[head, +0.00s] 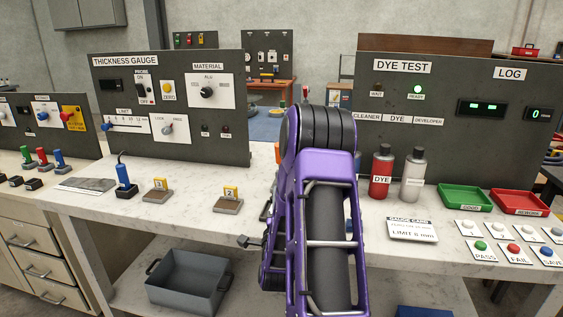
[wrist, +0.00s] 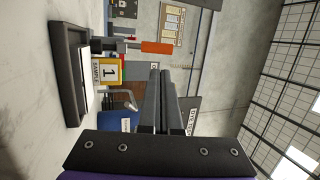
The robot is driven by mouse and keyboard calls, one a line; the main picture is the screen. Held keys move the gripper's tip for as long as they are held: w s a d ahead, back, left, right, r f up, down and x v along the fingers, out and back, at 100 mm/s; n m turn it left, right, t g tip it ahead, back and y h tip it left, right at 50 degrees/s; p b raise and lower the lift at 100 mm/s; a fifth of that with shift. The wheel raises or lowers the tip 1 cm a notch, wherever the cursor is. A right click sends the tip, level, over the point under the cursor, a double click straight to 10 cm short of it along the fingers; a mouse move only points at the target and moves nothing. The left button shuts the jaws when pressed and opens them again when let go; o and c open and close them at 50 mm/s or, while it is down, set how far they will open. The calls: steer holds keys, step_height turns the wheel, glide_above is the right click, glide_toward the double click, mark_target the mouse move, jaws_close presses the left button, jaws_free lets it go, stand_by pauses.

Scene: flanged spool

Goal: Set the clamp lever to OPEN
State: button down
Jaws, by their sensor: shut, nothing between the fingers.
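In the wrist view, turned on its side, an orange bar-shaped handle (wrist: 157,47) on a thin grey stem stands out beyond my fingers. It looks like the clamp lever; I see no OPEN marking on it. My gripper (wrist: 160,73) is shut and empty, its two dark fingers together. The fingertips appear just below the handle in the picture, with a small gap in view; depth is hard to judge. In the head view my purple arm covers the middle of the bench, and I cannot make out the lever or fingertips there.
A yellow card marked 1 (wrist: 107,71) and a dark-framed block (wrist: 70,72) are left of the handle. The bench (head: 200,207) holds a blue-handled tool (head: 126,178), red DYE bottle (head: 381,173), white bottle (head: 413,176), green tray (head: 465,198) and red tray (head: 520,202).

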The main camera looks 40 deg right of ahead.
steer(key=shift+s+d+f, duration=0.1)
steer(key=shift+s, duration=0.1)
steer(key=x, duration=1.4)
steer(key=shift+d, duration=0.1)
steer(key=shift+r, duration=0.25)
